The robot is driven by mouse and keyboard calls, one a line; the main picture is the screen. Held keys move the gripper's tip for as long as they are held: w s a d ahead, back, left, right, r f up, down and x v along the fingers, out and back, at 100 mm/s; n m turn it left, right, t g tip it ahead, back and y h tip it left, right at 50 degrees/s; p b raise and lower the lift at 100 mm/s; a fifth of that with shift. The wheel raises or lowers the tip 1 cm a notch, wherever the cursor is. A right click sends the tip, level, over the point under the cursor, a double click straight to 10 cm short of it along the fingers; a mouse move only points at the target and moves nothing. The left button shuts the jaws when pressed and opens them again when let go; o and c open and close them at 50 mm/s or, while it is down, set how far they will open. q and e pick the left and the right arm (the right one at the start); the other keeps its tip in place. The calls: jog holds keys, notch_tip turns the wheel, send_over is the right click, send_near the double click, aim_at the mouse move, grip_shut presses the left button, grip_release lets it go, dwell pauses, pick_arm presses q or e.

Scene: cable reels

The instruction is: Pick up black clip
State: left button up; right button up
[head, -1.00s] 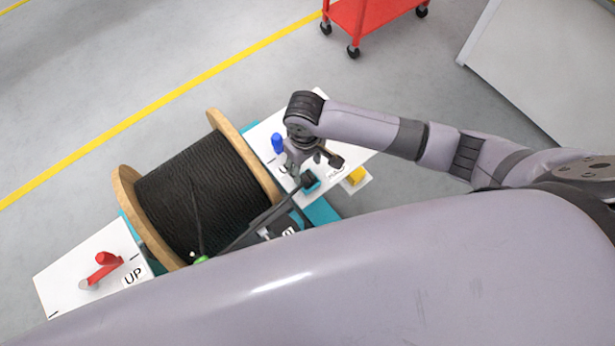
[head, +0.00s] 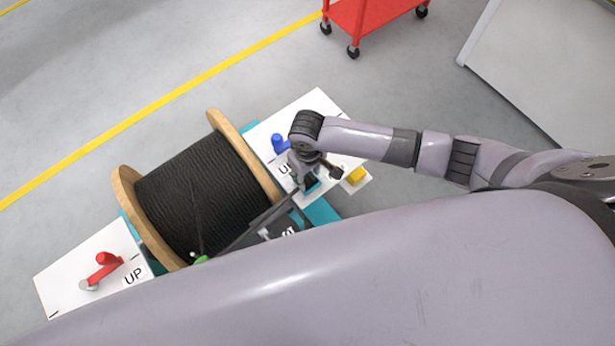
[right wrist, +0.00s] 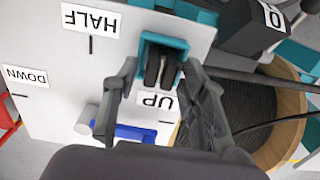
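The black clip (right wrist: 161,66) sits in a teal holder (right wrist: 180,43) on a white panel, between the "HALF" and "UP" labels in the right wrist view. My right gripper (right wrist: 160,78) is open, with one finger on each side of the clip and holder; I cannot tell whether they touch. In the head view my right gripper (head: 314,180) is over the holder and hides most of the clip. My left gripper is not in view.
A blue lever (head: 278,143) stands close to the gripper, on the same white panel. A wooden reel of black cable (head: 195,195) is to the left. A red lever (head: 106,262) and a yellow block (head: 355,175) are nearby. A red cart (head: 365,15) is farther back.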

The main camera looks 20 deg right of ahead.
grip_shut()
jog(key=shift+r, duration=0.1)
dwell(0.3)
notch_tip(320, 180, up, 20)
jog(key=p, duration=0.1)
dwell(0.4)
notch_tip(320, 180, up, 5)
jog(key=p, duration=0.7)
send_over(307, 176)
jog(key=shift+d, duration=0.1)
dwell(0.4)
